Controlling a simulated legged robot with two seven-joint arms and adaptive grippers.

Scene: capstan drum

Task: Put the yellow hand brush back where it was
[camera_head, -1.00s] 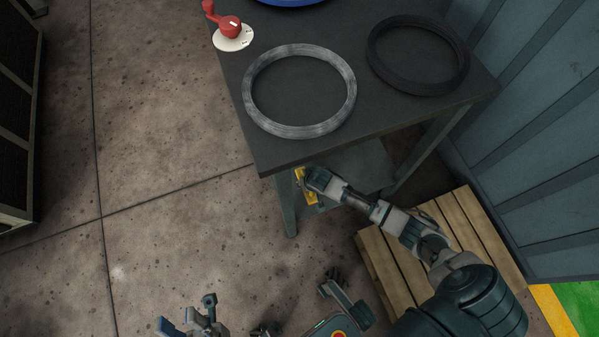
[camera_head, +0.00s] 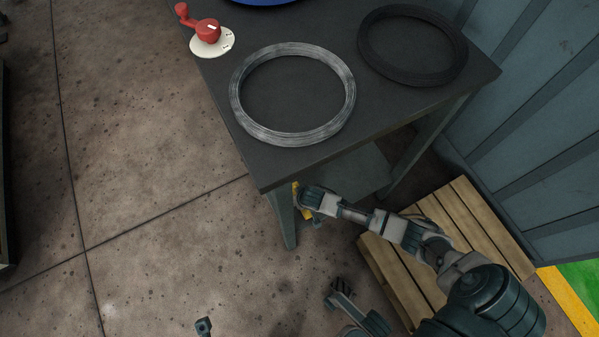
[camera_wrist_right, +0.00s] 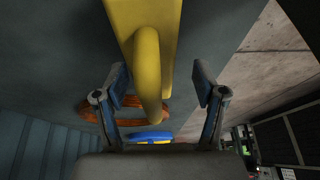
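The yellow hand brush (camera_wrist_right: 150,75) fills the upper middle of the right wrist view, its rounded handle running down between the fingers. My right gripper (camera_wrist_right: 161,88) is open, with one blue-padded finger on each side of the handle and visible gaps to it. In the head view a small yellow part of the brush (camera_head: 296,188) shows by the table's front leg, mostly hidden by my right gripper (camera_head: 304,205) and the tabletop. Of my left gripper, only what looks like a small tip (camera_head: 203,325) shows at the bottom edge.
The dark table (camera_head: 200,95) carries a grey wire coil (camera_head: 240,100), a black coil (camera_head: 455,65) and a red crank on a white disc (camera_head: 210,42). A lower shelf (camera_head: 355,175) is beneath. A wooden pallet (camera_head: 455,215) lies at right.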

